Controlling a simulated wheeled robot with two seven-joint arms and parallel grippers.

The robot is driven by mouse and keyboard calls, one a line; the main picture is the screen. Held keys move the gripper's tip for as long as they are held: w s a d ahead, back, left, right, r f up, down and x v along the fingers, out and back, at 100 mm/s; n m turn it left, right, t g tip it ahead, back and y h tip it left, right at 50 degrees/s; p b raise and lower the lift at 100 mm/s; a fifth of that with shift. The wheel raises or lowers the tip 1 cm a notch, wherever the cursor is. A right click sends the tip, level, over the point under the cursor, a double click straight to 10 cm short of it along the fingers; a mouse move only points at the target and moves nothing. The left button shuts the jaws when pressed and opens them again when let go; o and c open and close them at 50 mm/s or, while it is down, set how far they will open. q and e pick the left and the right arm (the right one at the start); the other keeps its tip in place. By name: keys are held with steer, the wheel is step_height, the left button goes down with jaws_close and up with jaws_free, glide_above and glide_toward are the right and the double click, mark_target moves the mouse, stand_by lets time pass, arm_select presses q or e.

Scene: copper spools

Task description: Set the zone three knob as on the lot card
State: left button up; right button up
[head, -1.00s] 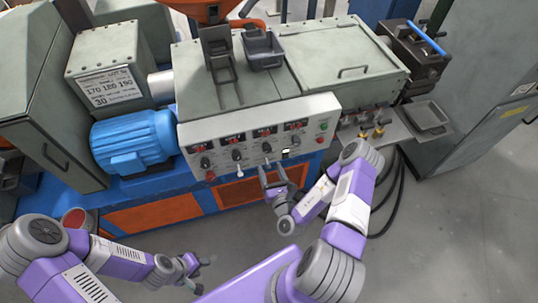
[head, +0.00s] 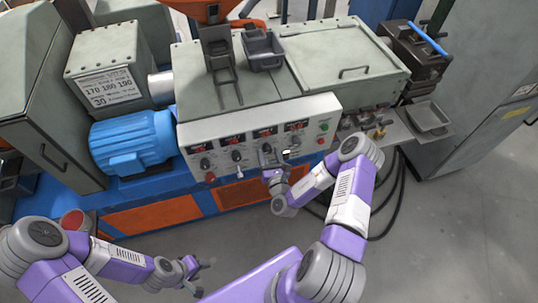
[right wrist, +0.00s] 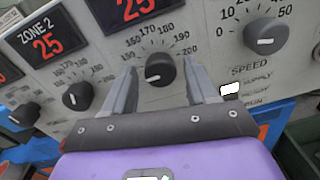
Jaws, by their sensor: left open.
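The zone three knob (right wrist: 158,70) is black and round with a white mark pointing down and slightly left; its scale runs up to 200. It sits third along the control panel (head: 225,130). My right gripper (right wrist: 160,82) is open, with one finger either side of the knob; I cannot tell whether either touches it. In the head view the right gripper (head: 271,163) is at the panel and hides this knob. The lot card (head: 108,87) reads 170 180 190, with 30 below. My left gripper (head: 198,271) is open and empty, low over the floor.
The zone two knob (right wrist: 77,95) and its display reading 25 are left of the right gripper. The speed knob (right wrist: 265,36) is close on its right, with a small white switch (right wrist: 229,90) below. A blue motor (head: 133,140) stands left of the panel.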

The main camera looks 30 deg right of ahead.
steer(key=c, duration=0.9)
steer(key=shift+r+m+p, duration=0.15)
steer(key=shift+m+p, duration=1.15)
steer(key=shift+p, duration=0.2)
steer(key=m+p, duration=0.3)
steer(key=shift+m, duration=0.3)
steer(key=m+p, duration=0.1)
steer(key=m, duration=0.1)
steer(key=shift+m, duration=0.3)
steer(key=m+p, duration=0.1)
steer(key=m, duration=0.1)
steer(key=shift+m, duration=0.3)
steer(key=m+p, duration=0.1)
steer(key=m, duration=0.1)
steer(key=shift+m+y, duration=0.3)
steer(key=shift+y, duration=0.1)
steer(key=m, duration=0.2)
steer(key=shift+m, duration=0.4)
steer(key=m, duration=0.2)
steer(key=shift+m+p, duration=0.3)
steer(key=m, duration=0.3)
steer(key=shift+f+y, duration=0.2)
steer(key=shift+y, duration=0.1)
steer(key=m+b, duration=0.1)
steer(key=m, duration=0.5)
steer(key=shift+m, duration=0.4)
